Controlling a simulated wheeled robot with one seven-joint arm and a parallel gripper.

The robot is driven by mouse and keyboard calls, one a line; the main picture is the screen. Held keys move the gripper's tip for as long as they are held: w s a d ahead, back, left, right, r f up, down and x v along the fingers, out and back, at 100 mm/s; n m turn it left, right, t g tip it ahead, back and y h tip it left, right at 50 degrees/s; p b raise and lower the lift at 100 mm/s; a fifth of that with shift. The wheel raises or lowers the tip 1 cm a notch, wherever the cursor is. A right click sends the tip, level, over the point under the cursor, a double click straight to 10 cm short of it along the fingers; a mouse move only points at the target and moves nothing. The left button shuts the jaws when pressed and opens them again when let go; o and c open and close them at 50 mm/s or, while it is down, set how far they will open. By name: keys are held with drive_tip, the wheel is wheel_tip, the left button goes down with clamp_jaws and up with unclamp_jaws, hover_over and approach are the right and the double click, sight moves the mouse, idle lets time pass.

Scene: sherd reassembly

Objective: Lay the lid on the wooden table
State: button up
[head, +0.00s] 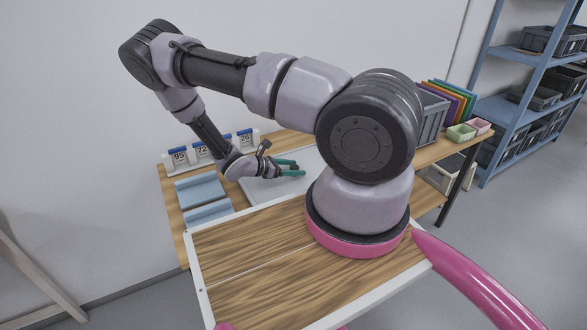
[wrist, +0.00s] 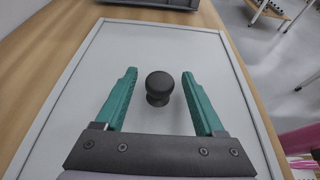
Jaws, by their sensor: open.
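The lid (wrist: 90,100) looks like a flat, light grey panel with a thin raised rim and a round black knob (wrist: 159,86) on it. Whether it rests on a container or directly on the wooden table (wrist: 40,50) I cannot tell. My gripper (wrist: 158,74) has its teal fingers open, one on each side of the knob, with a visible gap on both sides. In the head view my gripper (head: 294,169) is low over the grey panel (head: 262,192); the knob cannot be made out there, and my arm hides part of the panel. The wooden table also shows there (head: 175,228).
Two light-blue trays (head: 200,190) lie left of the panel. Number cards (head: 202,151) stand along the wall behind. At the right are a grey bin (head: 432,115), coloured folders (head: 452,100) and small green and pink bins (head: 461,132). Blue shelving (head: 480,110) stands beyond.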

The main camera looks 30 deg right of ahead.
drive_tip(key=v, duration=1.2)
drive_tip(key=shift+a+r, duration=0.1)
drive_tip(key=s+a+r+m+g+y, duration=0.15)
drive_tip(key=r+m+y, duration=0.45)
drive_tip(key=r, duration=0.9)
drive_tip(key=s+r+m+y, duration=0.2)
drive_tip(key=r+m+y, duration=0.2)
drive_tip(key=r+m, duration=0.7)
drive_tip(key=s+r+m+t+y, duration=0.2)
drive_tip(key=s+r+t, duration=0.2)
drive_tip(key=s+r, duration=0.3)
drive_tip(key=s+r+m+t+y, duration=0.3)
drive_tip(key=s+r, duration=0.4)
drive_tip(key=r, duration=0.9)
drive_tip(key=shift+s+a+m+t, duration=0.2)
drive_tip(key=shift+a+m+t, duration=0.15)
drive_tip(key=shift+t, duration=0.3)
drive_tip(key=shift+r, duration=0.1)
